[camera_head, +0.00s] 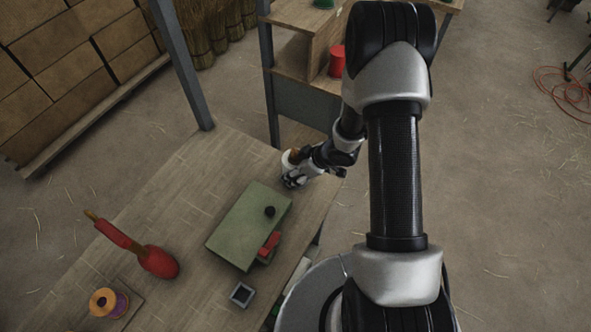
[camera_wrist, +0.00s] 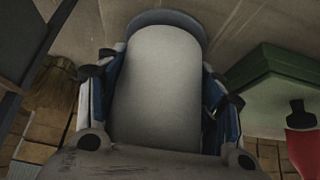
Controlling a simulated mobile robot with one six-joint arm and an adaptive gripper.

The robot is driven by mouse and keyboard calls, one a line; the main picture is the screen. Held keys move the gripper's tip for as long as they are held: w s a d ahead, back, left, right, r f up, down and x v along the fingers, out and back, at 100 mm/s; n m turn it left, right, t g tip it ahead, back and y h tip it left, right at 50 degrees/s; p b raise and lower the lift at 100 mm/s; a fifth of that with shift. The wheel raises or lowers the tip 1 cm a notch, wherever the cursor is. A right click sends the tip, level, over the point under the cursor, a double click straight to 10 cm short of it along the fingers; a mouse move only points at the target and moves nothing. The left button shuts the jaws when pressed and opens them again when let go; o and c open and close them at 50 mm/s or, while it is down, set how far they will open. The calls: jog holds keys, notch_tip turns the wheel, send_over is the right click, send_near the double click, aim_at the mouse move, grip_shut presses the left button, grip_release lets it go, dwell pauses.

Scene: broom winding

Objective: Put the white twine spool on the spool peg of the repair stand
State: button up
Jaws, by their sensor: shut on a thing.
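The white twine spool (camera_head: 287,160) is at the far right end of the workbench. In the wrist view the spool (camera_wrist: 158,85) fills the middle as a pale cylinder with a grey flange at its far end. My gripper (camera_head: 293,179) is shut on it, with one finger along each side. A green block (camera_head: 233,222) with a black knob (camera_head: 270,212) and a red part (camera_head: 269,244) lies on the bench; it may be the repair stand. I cannot make out a spool peg for certain. Whether the spool touches the bench is unclear.
An orange and purple spool (camera_head: 104,302) sits on a small board. A small dark square tray (camera_head: 242,294) is at the front edge. A shelf unit (camera_head: 300,98) with a red can (camera_head: 337,63) stands behind.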

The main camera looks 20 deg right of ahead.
jog(key=shift+f, duration=0.1)
jog(key=o, duration=1.3)
